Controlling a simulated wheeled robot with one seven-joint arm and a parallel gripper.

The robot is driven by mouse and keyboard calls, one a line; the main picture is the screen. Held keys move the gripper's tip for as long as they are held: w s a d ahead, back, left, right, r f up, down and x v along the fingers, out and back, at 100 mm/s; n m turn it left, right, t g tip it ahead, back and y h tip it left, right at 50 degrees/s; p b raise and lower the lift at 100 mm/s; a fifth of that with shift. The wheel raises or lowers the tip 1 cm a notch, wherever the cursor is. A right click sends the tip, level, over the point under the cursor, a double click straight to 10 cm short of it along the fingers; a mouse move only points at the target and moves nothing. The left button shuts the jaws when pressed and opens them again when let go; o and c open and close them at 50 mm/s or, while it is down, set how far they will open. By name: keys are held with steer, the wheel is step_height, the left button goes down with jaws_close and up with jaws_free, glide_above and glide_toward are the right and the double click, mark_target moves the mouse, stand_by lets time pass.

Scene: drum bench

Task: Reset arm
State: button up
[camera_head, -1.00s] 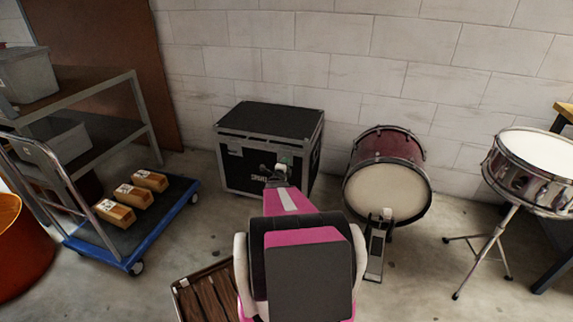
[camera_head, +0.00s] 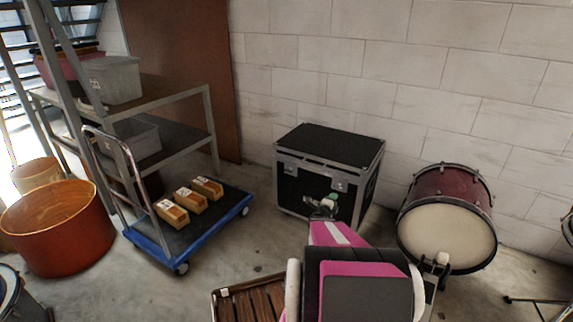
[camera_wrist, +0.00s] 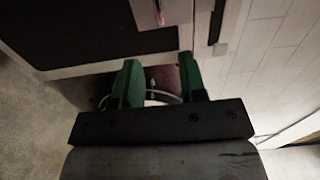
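My arm (camera_head: 345,265) reaches forward from the bottom of the head view. My gripper (camera_head: 322,205) is small there and overlaps the front of the black road case (camera_head: 328,140), with a touch of green showing. The head view does not tell whether it touches the case. In the wrist view my gripper (camera_wrist: 160,62) has two green fingers standing apart, with nothing seen held between them. The case's dark panel and metal edging fill the upper part of the wrist view.
A bass drum (camera_head: 447,225) stands right of the case. A blue cart (camera_head: 235,210) bearing several tan blocks (camera_head: 189,200) is left of it, beside a shelf (camera_head: 180,100) and an orange tub (camera_head: 60,225). A slatted wooden piece (camera_head: 245,300) lies low near my arm.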

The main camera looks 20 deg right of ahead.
steer(key=w+a+r+n+g+y, duration=0.1)
steer(key=a+r+n+y, duration=0.2)
steer(key=a+n+y, duration=0.6)
steer(key=w+a+r+n+y, duration=0.25)
steer(key=a+n, duration=0.35)
steer(key=a, duration=0.8)
steer(key=s+a+r+n+g+y, duration=0.1)
steer(key=s+a+r+n+g, duration=0.2)
steer(key=s, duration=0.6)
steer(key=s+a+r+n+g+y, duration=0.1)
steer(key=s+a+r+n+g, duration=0.2)
steer(key=s+a+n+g, duration=0.4)
steer(key=s+a+n, duration=0.2)
steer(key=s+a, duration=0.1)
steer(key=a, duration=0.1)
steer(key=shift+s+a+r+n+g, duration=0.15)
steer(key=shift+s+r+n+g, duration=0.1)
steer(key=shift+n+g, duration=0.15)
